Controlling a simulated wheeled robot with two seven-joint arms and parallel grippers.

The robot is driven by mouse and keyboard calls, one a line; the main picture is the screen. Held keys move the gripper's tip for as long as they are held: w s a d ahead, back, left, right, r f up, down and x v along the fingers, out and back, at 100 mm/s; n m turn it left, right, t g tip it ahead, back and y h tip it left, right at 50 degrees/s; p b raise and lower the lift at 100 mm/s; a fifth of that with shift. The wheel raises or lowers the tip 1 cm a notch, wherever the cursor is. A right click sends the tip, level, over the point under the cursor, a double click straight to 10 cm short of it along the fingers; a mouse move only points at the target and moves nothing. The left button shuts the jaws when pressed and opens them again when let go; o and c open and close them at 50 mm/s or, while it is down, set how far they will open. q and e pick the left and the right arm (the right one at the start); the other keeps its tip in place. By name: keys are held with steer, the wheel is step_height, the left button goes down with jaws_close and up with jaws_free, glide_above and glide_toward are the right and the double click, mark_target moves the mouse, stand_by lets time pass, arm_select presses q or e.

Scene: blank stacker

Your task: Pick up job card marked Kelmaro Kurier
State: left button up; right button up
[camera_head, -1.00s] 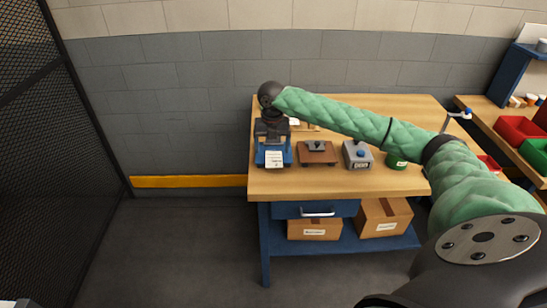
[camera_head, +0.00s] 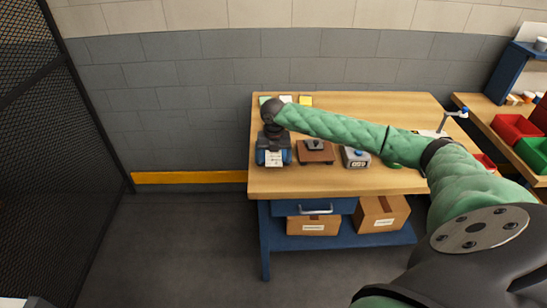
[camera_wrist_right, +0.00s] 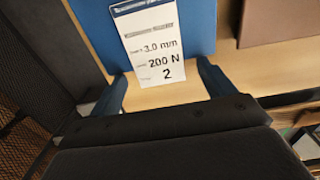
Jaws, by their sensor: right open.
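A white job card (camera_head: 273,159) sits on a blue holder at the left front of the wooden table. In the right wrist view the card (camera_wrist_right: 150,42) shows printed lines reading 3.0 mm, 200 N and 2; its top line is too blurred to read as a name. My right gripper (camera_head: 273,149) is above the card, pointing down. In the wrist view its two blue fingers (camera_wrist_right: 161,72) are apart, with the card's lower part between them in the picture. I cannot tell whether they touch it. My left gripper is not in view.
A brown block with a dark top (camera_head: 315,152) and a grey box with a blue knob (camera_head: 356,157) stand to the right. Green, white and yellow (camera_head: 306,100) pieces lie at the table's back left. My right arm spans the table, partly covering a green item.

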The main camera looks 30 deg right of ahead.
steer(key=c, duration=1.1)
steer(key=shift+o, duration=0.2)
